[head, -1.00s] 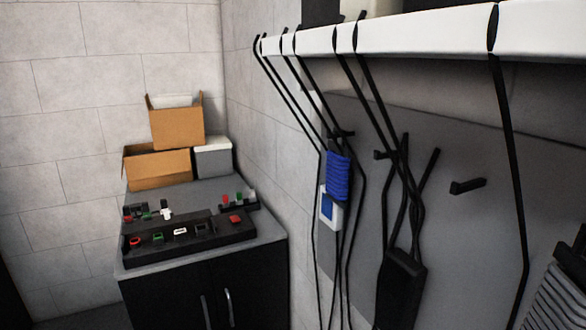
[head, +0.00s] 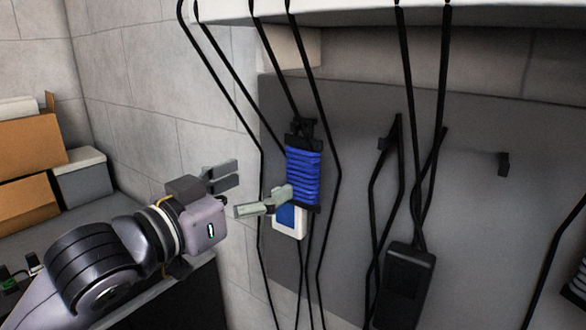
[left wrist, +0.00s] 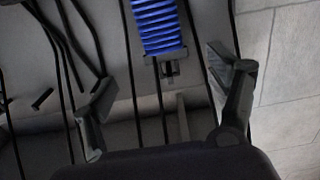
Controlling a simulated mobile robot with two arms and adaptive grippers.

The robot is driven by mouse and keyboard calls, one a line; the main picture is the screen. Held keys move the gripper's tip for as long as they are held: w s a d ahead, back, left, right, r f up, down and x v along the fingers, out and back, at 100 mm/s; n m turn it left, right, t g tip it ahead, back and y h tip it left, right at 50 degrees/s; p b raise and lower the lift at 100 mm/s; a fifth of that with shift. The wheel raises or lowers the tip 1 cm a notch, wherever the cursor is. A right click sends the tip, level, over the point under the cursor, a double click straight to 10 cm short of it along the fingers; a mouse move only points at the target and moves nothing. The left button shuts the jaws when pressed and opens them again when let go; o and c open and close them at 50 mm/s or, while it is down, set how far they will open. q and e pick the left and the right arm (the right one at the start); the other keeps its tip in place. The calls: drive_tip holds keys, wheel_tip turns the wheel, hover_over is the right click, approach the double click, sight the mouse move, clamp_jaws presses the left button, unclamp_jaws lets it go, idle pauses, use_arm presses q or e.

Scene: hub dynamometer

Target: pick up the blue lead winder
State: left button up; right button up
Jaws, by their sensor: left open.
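The blue lead winder (head: 303,176) hangs against the grey wall panel, upright, with blue lead wound around a black frame. It also shows at the top middle of the left wrist view (left wrist: 157,24), beyond and between the spread fingers. A white and blue device (head: 289,221) hangs just below it in the head view. My left gripper (head: 232,191) is open and empty, just left of the winder. One finger overlaps the winder's lower left edge in the head view; I cannot tell whether it touches. My right gripper is not in view.
Black cables (head: 328,130) hang from the white shelf (head: 350,12) around the winder. A black box (head: 405,283) hangs to the right, near a hook (head: 504,164). Cardboard boxes (head: 28,143) and a grey box (head: 82,179) stand on the left.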

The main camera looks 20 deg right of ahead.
sight(297, 162)
use_arm(q)
drive_tip(key=p+x, duration=0.2)
drive_tip(key=x, duration=0.6)
drive_tip(key=shift+w, duration=0.25)
drive_tip(key=shift+w+d, duration=0.15)
drive_tip(key=shift+d, duration=0.05)
drive_tip(key=p+x, duration=0.2)
drive_tip(key=x, duration=0.2)
drive_tip(key=shift+w+d+f+p, duration=0.1)
drive_tip(key=shift+f+p, duration=0.1)
drive_tip(key=shift+p, duration=0.1)
drive_tip(key=shift+w+d+f, duration=0.1)
drive_tip(key=shift+d, duration=0.1)
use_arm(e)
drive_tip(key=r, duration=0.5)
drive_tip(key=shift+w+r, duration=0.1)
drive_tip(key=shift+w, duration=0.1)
use_arm(q)
drive_tip(key=shift+a, duration=0.1)
drive_tip(key=shift+c, duration=0.4)
drive_tip(key=c, duration=1.3)
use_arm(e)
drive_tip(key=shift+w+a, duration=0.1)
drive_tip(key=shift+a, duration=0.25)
